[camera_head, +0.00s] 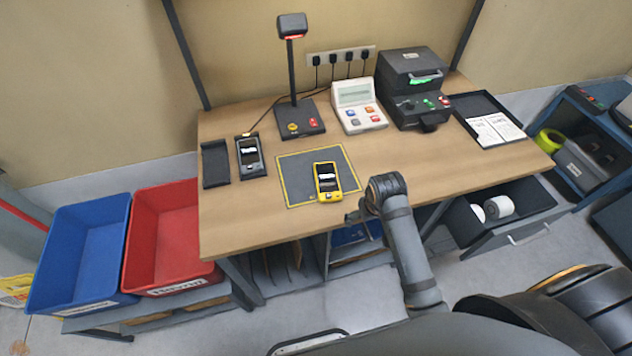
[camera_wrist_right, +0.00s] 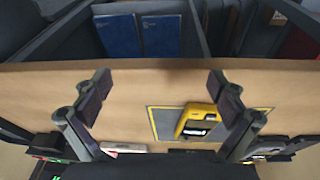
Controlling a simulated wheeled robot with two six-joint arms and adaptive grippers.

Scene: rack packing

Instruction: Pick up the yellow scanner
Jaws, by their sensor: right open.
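The yellow scanner (camera_head: 327,181) lies on the dark grey mat (camera_head: 297,163) with a yellow border, near the table's front edge. In the right wrist view the scanner (camera_wrist_right: 197,121) lies on the mat (camera_wrist_right: 166,124), close to the finger on the picture's right. My right gripper (camera_head: 356,214) is at the table's front edge, just right of the scanner in the head view; its fingers are mostly hidden there. In the wrist view the right gripper (camera_wrist_right: 158,92) is open, with nothing held between its fingers. My left gripper is not in view.
A grey handheld device (camera_head: 250,156) sits in a cradle left of the mat. Behind stand a lamp-like stand (camera_head: 292,70), a white keypad device (camera_head: 357,107) and a black printer (camera_head: 412,85). Blue (camera_head: 80,250) and red (camera_head: 172,235) bins are at left. An open drawer (camera_head: 508,225) is below right.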

